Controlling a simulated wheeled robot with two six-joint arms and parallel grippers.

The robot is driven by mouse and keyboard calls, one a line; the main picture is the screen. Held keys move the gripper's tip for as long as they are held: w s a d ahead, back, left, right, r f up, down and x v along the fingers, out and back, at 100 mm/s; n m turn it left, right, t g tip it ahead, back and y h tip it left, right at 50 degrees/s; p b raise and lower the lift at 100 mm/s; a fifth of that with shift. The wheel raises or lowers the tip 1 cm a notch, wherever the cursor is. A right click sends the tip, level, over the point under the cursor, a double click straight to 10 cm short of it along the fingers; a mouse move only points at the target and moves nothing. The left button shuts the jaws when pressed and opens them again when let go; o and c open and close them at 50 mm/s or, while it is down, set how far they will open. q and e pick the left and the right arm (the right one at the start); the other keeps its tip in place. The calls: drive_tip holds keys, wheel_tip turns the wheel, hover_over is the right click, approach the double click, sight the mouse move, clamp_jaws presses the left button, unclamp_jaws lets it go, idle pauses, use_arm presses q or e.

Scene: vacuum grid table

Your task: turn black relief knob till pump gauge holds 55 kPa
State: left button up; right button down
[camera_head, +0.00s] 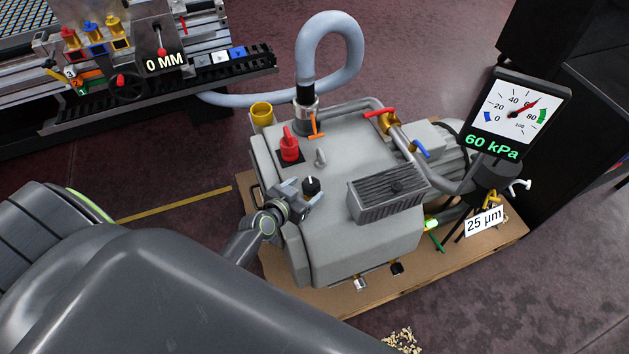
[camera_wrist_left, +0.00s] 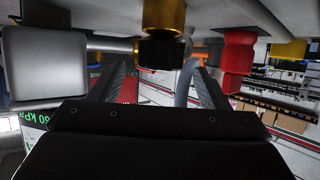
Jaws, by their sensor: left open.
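The black relief knob (camera_head: 311,184), with a small white mark, stands on top of the grey pump (camera_head: 340,240). My left gripper (camera_head: 302,194) is open at the knob, with one finger on either side of it. In the left wrist view the knob (camera_wrist_left: 160,52) shows under a brass collar, between the spread fingers (camera_wrist_left: 158,72). I cannot tell whether the fingers touch it. The pump gauge (camera_head: 518,110) shows a red needle near 60 and a green readout of 60 kPa. My right gripper is not in view.
A red knob (camera_head: 289,146) and an orange T-handle (camera_head: 315,127) stand close behind the gripper. A ribbed grey box (camera_head: 388,194) sits right of the knob. A grey hose (camera_head: 350,72) rises at the back. A grid table (camera_head: 20,40) stands at the back left.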

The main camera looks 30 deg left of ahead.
sight(311, 186)
use_arm(q)
drive_tip(key=b+x, duration=0.1)
drive_tip(key=x, duration=0.4)
drive_tip(key=shift+w+f, duration=0.2)
drive_tip(key=shift+w, duration=0.15)
drive_tip(key=c, duration=1)
drive_tip(key=shift+o, duration=0.2)
drive_tip(key=shift+r+n+y+p, duration=0.2)
drive_tip(key=shift+n+y+p, duration=0.2)
drive_tip(key=shift+p, duration=0.55)
drive_tip(key=n+y+p, duration=0.1)
drive_tip(key=p, duration=0.2)
drive_tip(key=n+y+p, duration=0.1)
drive_tip(key=y+p, duration=0.1)
drive_tip(key=p, duration=0.1)
drive_tip(key=shift+a+r+n+p, duration=0.1)
drive_tip(key=shift+a+n+p, duration=0.05)
drive_tip(key=shift+n+p, duration=0.25)
drive_tip(key=shift+a+n+y+p, duration=0.1)
drive_tip(key=shift+n+y+p, duration=0.4)
drive_tip(key=shift+y, duration=0.3)
drive_tip(key=shift+n+g+y, duration=0.4)
drive_tip(key=shift+n+y, duration=0.1)
drive_tip(key=shift+a+f+y, duration=0.15)
drive_tip(key=shift+f+y, duration=0.1)
drive_tip(key=shift+y, duration=0.05)
